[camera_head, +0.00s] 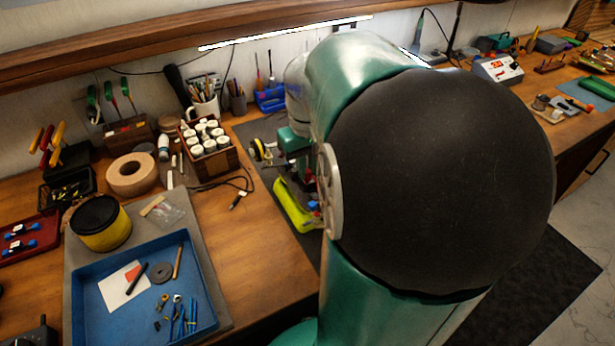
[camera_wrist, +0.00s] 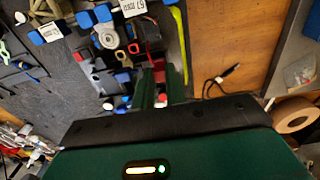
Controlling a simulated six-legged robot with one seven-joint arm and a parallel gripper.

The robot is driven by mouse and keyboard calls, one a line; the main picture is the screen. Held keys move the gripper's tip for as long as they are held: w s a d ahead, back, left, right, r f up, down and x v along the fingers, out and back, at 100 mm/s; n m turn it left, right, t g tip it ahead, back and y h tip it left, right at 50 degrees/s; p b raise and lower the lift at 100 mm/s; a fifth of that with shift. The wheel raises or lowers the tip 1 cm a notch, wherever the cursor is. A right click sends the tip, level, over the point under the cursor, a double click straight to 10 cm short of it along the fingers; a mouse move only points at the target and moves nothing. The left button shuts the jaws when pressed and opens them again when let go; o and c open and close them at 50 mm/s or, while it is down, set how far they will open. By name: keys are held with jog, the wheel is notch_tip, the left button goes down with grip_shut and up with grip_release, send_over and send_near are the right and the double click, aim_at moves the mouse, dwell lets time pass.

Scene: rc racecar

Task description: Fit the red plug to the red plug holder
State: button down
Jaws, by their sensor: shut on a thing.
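In the wrist view my gripper (camera_wrist: 160,80) reaches over the open racecar, its two green fingers close together. A small red piece, which looks like the red plug (camera_wrist: 158,72), sits between the fingertips. The racecar's chassis (camera_wrist: 125,35) lies just beyond them, with a round grey motor, blue and black parts and a red wire. I cannot clearly pick out the red plug holder among these parts, nor tell whether the plug touches it. In the head view my arm hides the gripper and most of the car; a yellow-green body edge (camera_head: 297,207) shows.
A blue tray (camera_head: 100,320) with small hardware, a yellow tin (camera_head: 103,232) and a tape roll (camera_head: 133,174) stand on the left. A wooden box of white bottles (camera_head: 224,160) stands behind. A loose black cable (camera_head: 238,198) lies on bare wood beside the car's mat.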

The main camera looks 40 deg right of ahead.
jog(key=shift+r, duration=2)
jog(key=shift+r, duration=0.1)
